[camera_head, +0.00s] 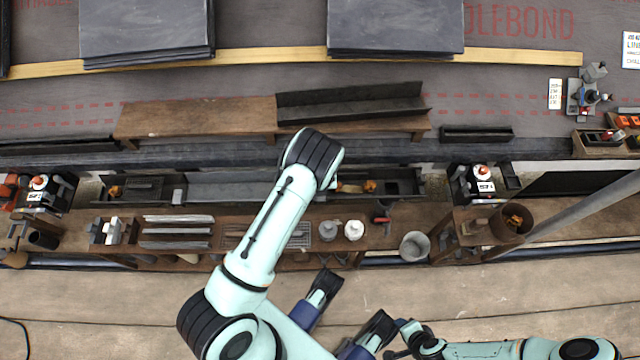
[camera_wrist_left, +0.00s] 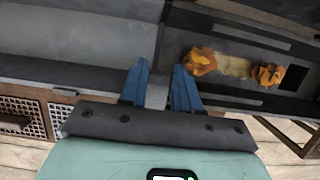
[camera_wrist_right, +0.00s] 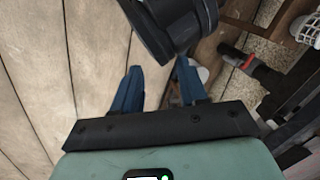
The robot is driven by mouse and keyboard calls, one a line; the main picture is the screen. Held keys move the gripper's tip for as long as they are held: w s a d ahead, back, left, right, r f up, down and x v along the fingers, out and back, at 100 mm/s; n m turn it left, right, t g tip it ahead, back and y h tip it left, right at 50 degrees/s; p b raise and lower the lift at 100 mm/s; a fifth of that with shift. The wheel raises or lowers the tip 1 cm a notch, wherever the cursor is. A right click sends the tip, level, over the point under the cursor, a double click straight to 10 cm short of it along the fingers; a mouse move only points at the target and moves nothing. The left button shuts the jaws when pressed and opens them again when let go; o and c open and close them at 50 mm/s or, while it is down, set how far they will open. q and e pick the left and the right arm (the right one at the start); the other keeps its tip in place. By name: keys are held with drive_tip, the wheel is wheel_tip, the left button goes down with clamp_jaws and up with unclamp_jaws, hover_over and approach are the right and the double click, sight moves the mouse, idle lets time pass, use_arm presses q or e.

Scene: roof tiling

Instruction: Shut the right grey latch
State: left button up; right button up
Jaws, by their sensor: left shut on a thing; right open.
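The right grey latch (camera_wrist_left: 156,97) shows as a small grey piece between the fingertips of my left gripper (camera_wrist_left: 158,82) in the left wrist view. It sits at the joint between a plain grey gutter length (camera_wrist_left: 80,35) and a darker gutter piece (camera_wrist_left: 235,88) holding orange leaves. The fingers are shut on it; how far the latch is turned cannot be told. In the head view my left arm covers the latch and gripper. My right gripper (camera_head: 397,338) is low in the head view, away from the gutter. In the right wrist view its fingers (camera_wrist_right: 157,85) are open and empty.
A dark rounded part of mine is close ahead of the right fingers. Below the gutter, a bench (camera_head: 270,225) carries white jars (camera_head: 354,230) and a red-handled tool (camera_head: 381,217). A bucket (camera_head: 415,245) stands to the right. The pavement (camera_head: 120,310) in front is clear.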

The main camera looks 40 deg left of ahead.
use_arm(q)
drive_tip(key=shift+f+g+h+p, duration=0.2)
drive_tip(key=shift+g+h+p, duration=0.1)
drive_tip(key=shift+g+p, duration=0.1)
use_arm(e)
drive_tip(key=shift+s+a+r, duration=0.35)
drive_tip(key=shift+s+r, duration=0.2)
drive_tip(key=shift+s, duration=0.2)
use_arm(q)
drive_tip(key=o, duration=1.1)
drive_tip(key=shift+f, duration=0.1)
drive_tip(key=shift+c, duration=0.2)
drive_tip(key=p+v, duration=0.5)
drive_tip(key=v, duration=0.8)
drive_tip(key=shift+r, duration=0.25)
use_arm(e)
drive_tip(key=s+a+r+g+y, duration=0.1)
drive_tip(key=s+a+r+g, duration=0.1)
drive_tip(key=s+r, duration=0.3)
drive_tip(key=shift+s+r, duration=0.2)
drive_tip(key=shift+r, duration=0.05)
